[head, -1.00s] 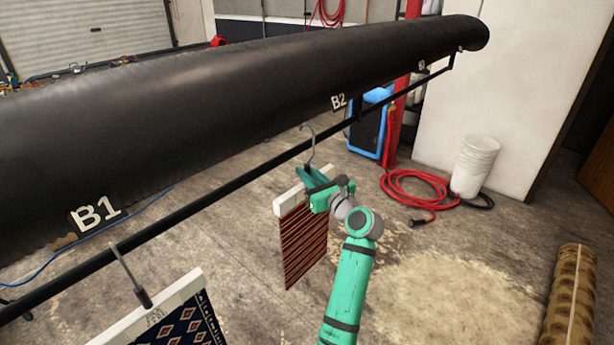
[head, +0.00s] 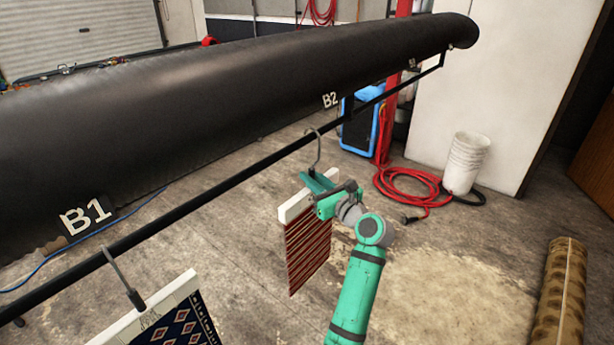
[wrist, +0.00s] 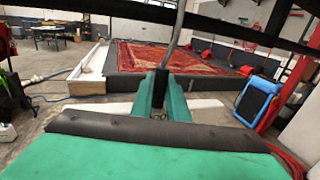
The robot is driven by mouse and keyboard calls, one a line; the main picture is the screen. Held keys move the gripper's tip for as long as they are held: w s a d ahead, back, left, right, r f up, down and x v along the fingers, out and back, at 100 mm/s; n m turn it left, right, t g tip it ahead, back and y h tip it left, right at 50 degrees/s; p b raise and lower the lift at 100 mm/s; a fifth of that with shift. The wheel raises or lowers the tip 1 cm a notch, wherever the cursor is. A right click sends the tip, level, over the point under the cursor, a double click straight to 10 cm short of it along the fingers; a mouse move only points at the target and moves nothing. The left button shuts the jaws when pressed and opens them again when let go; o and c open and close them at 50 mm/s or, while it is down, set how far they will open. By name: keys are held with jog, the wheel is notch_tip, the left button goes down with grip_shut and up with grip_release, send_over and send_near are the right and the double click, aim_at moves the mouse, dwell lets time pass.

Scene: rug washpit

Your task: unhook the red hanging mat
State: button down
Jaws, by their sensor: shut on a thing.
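The red striped mat (head: 308,255) hangs from a white clamp bar (head: 296,208) with a grey metal hook (head: 318,150) above it. The hook's top overlaps the black rail (head: 250,180) in the head view; I cannot tell whether it rests on the rail or is clear of it. My gripper (head: 312,180) is shut on the base of the hook, just above the bar. In the wrist view its green fingers (wrist: 161,90) close around the dark hook base, and the stem rises towards the rail. The mat itself is hidden there.
A thick black roll (head: 230,90) runs above and behind the rail, with labels B1 (head: 85,215) and B2 (head: 330,100). A dark blue patterned mat (head: 180,325) hangs at the left. A red hose (head: 405,185), white buckets (head: 465,160) and a rolled rug (head: 558,290) stand around open floor.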

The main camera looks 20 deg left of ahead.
jog(key=s+d, duration=0.3)
jog(key=d, duration=0.7)
jog(key=shift+s, duration=0.35)
dwell(0.6)
